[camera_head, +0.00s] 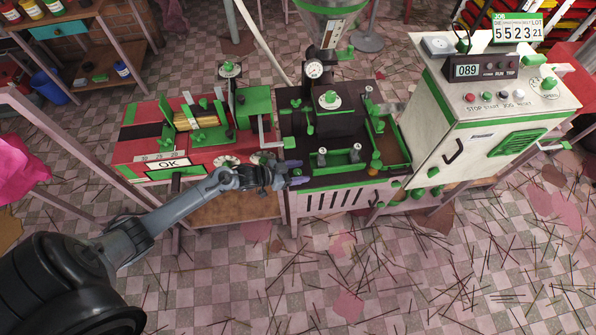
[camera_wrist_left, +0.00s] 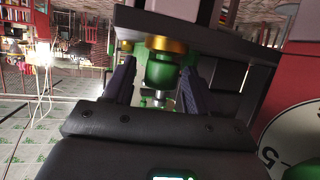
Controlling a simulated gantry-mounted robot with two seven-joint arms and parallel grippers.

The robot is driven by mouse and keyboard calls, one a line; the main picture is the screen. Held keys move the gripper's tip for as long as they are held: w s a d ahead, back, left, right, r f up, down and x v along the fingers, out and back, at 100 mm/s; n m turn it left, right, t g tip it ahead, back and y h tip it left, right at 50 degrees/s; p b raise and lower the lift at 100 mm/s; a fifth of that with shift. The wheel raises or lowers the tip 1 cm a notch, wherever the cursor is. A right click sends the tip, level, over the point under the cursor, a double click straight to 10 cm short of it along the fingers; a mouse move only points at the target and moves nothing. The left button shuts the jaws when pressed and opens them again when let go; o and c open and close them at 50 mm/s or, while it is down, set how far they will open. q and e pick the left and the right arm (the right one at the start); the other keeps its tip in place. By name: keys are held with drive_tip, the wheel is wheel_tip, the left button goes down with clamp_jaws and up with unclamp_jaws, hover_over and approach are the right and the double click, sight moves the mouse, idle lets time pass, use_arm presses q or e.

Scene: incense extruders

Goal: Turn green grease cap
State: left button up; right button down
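A green cap (camera_wrist_left: 161,72) below a gold collar (camera_wrist_left: 165,43) shows in the left wrist view, under the edge of the dark machine. I take it to be the grease cap. The two dark fingers of my left gripper (camera_wrist_left: 158,80) stand on either side of it, with gaps visible, so the gripper looks open. In the head view my left gripper (camera_head: 290,174) is at the front edge of the machine, where the red section meets the dark one. I cannot make out the cap there; the gripper seems to cover it. My right gripper is not in view.
The red machine section (camera_head: 135,150) with an OK plate is to the left. The dark extruder bed (camera_head: 330,170) carries green fittings and small knobs. A white control cabinet (camera_head: 480,120) stands at the right. A dial (camera_wrist_left: 295,140) is close to the gripper's right side.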

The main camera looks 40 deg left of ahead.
use_arm(q)
drive_tip(key=shift+s, duration=0.15)
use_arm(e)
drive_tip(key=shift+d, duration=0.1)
use_arm(q)
drive_tip(key=p+v, duration=0.2)
drive_tip(key=v, duration=0.8)
drive_tip(key=shift+s+a+r, duration=0.15)
drive_tip(key=shift+s+r, duration=0.05)
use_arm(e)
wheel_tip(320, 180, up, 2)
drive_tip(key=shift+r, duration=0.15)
